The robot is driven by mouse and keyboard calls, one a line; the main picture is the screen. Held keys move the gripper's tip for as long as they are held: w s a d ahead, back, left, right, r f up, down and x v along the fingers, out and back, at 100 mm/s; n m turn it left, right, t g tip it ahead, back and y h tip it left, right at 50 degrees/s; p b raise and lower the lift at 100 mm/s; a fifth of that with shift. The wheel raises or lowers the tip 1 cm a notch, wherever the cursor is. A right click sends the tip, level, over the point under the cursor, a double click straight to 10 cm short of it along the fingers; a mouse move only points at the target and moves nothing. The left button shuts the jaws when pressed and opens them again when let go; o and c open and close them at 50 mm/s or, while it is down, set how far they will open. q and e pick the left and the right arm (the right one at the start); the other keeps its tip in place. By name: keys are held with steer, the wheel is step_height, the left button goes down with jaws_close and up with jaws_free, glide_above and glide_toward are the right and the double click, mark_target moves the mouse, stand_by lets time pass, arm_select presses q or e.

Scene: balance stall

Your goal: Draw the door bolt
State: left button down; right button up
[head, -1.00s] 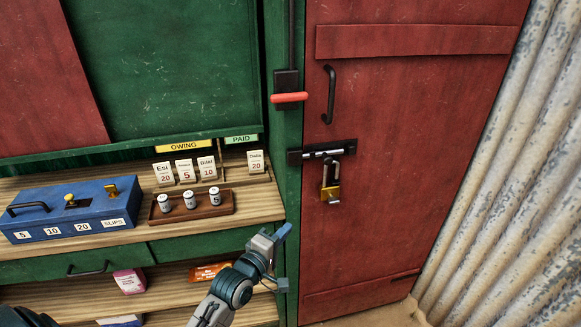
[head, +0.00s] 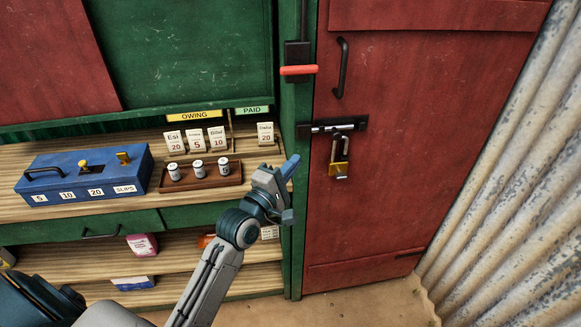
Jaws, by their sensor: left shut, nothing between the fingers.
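The red door (head: 400,200) is shut. Its steel bolt (head: 333,127) lies level in a black mount at the door's left edge, by the green post. A brass padlock (head: 339,168) hangs below the bolt by its shackle; I cannot tell whether the shackle is open. A black pull handle (head: 341,68) is above the bolt. My left gripper (head: 291,167) is shut and empty, in front of the green post, lower left of the bolt and apart from it. My right gripper is not in view.
A red lever (head: 299,70) sticks out from the green post. On the counter (head: 110,208) are a blue cash box (head: 85,175), a wooden tray (head: 228,180) with three small jars, and name cards (head: 196,140). Corrugated metal (head: 500,170) stands at the right. The space before the door is clear.

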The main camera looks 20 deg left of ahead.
arm_select(q)
steer(key=w+d+r+p, duration=0.1)
steer(key=w+d, duration=0.3)
steer(key=w, duration=0.4)
steer(key=shift+w+d+r, duration=0.15)
steer(key=shift+d+r, duration=0.05)
steer(key=shift+r, duration=0.25)
